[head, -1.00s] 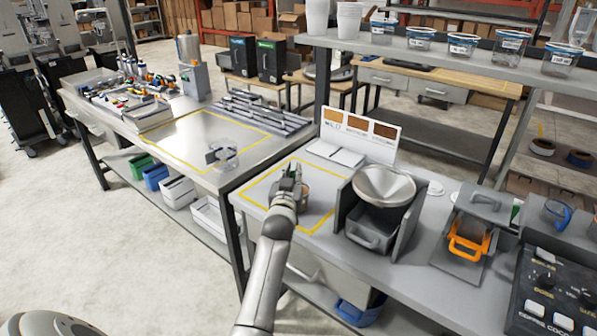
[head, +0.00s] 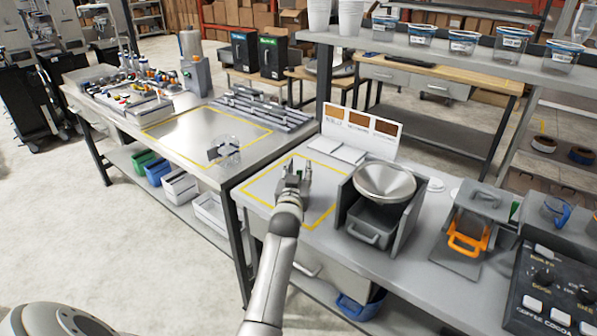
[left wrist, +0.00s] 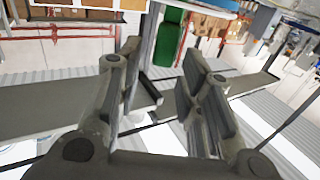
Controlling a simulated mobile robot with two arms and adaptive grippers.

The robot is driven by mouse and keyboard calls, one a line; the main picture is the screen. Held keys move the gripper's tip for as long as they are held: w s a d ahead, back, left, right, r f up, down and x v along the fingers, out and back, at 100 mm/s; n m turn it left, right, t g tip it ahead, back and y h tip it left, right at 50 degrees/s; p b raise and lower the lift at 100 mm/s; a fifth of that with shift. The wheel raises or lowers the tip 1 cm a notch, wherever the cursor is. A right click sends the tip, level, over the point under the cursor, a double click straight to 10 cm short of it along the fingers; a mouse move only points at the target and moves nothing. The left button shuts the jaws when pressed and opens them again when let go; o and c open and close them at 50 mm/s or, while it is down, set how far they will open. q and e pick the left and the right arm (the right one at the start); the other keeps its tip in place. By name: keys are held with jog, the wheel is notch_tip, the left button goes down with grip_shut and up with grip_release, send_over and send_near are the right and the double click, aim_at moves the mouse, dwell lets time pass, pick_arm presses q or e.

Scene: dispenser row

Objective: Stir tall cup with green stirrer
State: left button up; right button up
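My left gripper (head: 294,176) is over the yellow-outlined area on the grey counter. Its two fingers stand apart with nothing between them that I can see as held; the gap also shows in the left wrist view (left wrist: 168,95). A green object (left wrist: 170,38) shows beyond the fingers in the left wrist view; I cannot tell whether it is the green stirrer. A clear cup (head: 230,152) with a grey side piece stands on the metal table to the left. I cannot make out which cup is the tall cup. My right gripper is not in view.
A metal funnel bowl (head: 385,183) over a grey holder stands just right of the gripper. A colour sign (head: 361,135) stands behind. An orange-handled dispenser (head: 468,235) and a control panel (head: 556,292) are further right. Lidded tubs (head: 463,42) line the upper shelf.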

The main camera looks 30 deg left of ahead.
pick_arm(q)
jog(key=shift+s, duration=0.15)
jog(key=s+d+f+m+g+h, duration=0.3)
jog(key=s+d+f, duration=0.35)
jog(key=s, duration=0.75)
jog(key=s+d+f+m+g+h, duration=0.2)
jog(key=s+d+f+g, duration=0.5)
jog(key=s, duration=0.7)
jog(key=s+d+f+m+g+h, duration=0.3)
jog(key=s+d, duration=0.5)
jog(key=s, duration=0.6)
notch_tip(320, 180, down, 28)
jog(key=s+g, duration=0.1)
jog(key=s, duration=0.1)
jog(key=s+a+f+g, duration=0.1)
jog(key=s+a+f, duration=0.1)
jog(key=s+f, duration=1.3)
jog(key=shift+s+a+n, duration=0.3)
jog(key=shift+s+a, duration=0.1)
jog(key=shift+s, duration=0.1)
